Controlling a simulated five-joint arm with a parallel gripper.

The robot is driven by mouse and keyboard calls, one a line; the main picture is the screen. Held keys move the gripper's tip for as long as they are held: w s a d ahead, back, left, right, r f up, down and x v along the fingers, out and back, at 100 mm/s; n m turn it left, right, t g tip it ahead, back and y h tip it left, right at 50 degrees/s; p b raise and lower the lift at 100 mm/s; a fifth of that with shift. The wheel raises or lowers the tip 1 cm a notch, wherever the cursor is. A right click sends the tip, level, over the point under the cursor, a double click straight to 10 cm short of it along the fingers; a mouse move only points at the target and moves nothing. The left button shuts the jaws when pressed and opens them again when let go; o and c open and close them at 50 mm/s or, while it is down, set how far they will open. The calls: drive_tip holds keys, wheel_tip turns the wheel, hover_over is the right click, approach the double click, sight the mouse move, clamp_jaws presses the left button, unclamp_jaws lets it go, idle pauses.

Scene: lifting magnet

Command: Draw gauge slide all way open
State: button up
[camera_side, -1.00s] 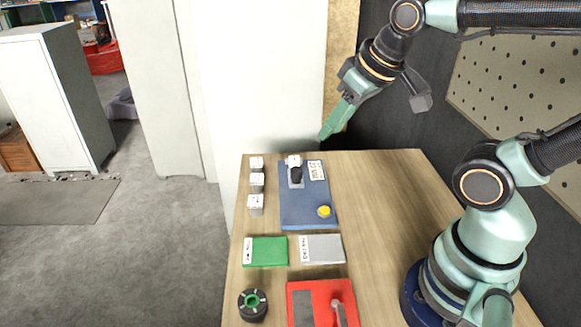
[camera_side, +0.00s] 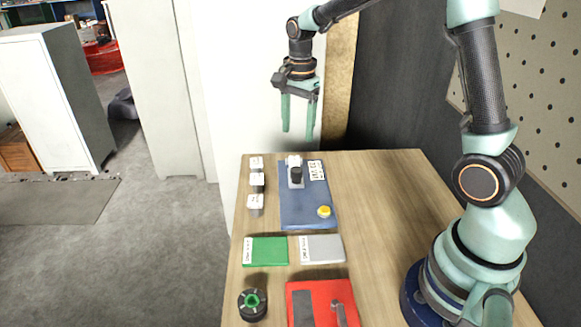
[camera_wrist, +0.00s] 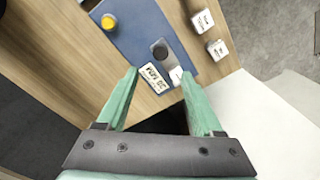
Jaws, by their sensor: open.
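The blue gauge panel (camera_side: 309,212) lies on the table, with a black knob (camera_side: 296,176) on a light slide plate near its far end. A white block sits just behind the knob. A printed label (camera_side: 317,170) and a yellow button (camera_side: 324,211) are on the same panel. My gripper (camera_side: 298,138) points down, open and empty, above the table's far edge behind the panel. In the wrist view the open fingers (camera_wrist: 163,88) are near the label, and the black knob (camera_wrist: 160,50) shows beyond them. Nothing is between the fingers.
Several white labelled blocks (camera_side: 257,180) stand left of the panel. A green plate (camera_side: 265,251), a grey plate (camera_side: 322,248), a red board (camera_side: 318,289) with a lever and a dark round piece (camera_side: 252,304) lie nearer.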

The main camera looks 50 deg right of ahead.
sight(296, 169)
drive_tip(key=shift+m, duration=0.6)
drive_tip(key=f, duration=1.3)
drive_tip(key=shift+w+d+f, duration=0.25)
drive_tip(key=shift+w, duration=0.1)
